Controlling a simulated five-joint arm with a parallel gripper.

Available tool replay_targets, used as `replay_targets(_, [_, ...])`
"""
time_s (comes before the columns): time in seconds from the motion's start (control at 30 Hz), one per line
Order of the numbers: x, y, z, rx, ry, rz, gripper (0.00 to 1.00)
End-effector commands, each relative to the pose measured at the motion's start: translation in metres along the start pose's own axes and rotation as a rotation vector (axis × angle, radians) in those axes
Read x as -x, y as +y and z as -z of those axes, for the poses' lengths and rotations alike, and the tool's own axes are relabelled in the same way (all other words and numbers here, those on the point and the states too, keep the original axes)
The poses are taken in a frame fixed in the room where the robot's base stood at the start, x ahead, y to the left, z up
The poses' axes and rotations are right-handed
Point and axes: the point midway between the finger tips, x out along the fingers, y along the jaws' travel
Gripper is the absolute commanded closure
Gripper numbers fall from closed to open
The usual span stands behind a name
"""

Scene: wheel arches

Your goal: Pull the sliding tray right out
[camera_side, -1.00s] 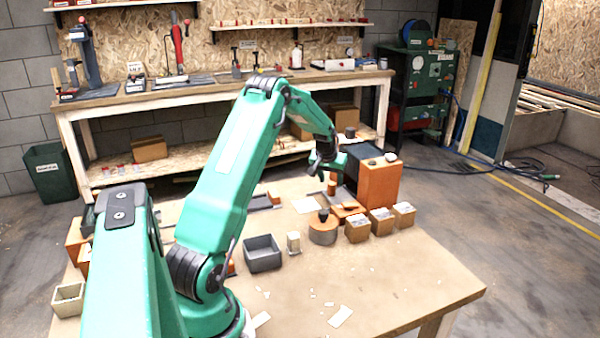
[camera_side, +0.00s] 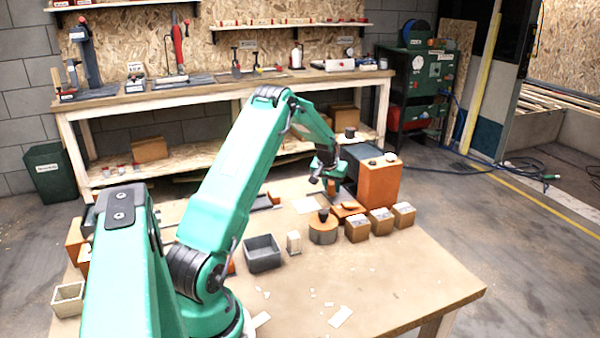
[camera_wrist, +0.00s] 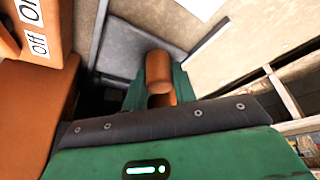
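An upright orange handle (camera_wrist: 159,72) shows in the wrist view, with a flat grey piece (camera_wrist: 125,45) behind it that looks like the sliding tray. The green fingers of my gripper (camera_wrist: 158,92) lie on both sides of the handle, close to it. I cannot tell whether they touch it. In the side view my gripper (camera_side: 328,183) is low at the back of the table, left of the large orange block. It covers much of the handle and tray there.
The large orange block (camera_side: 379,184) stands just right of my gripper. The front right of the table (camera_side: 410,275) is mostly clear.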

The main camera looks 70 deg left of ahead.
Motion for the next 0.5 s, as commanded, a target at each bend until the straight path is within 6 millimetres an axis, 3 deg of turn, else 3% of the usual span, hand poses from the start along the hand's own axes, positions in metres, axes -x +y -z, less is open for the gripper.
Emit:
replay_targets(0.27, [0.002, -0.003, -0.003, 0.001, 0.000, 0.002, 1.00])
replay_targets(0.5, [0.009, -0.022, -0.020, 0.002, 0.001, 0.013, 1.00])
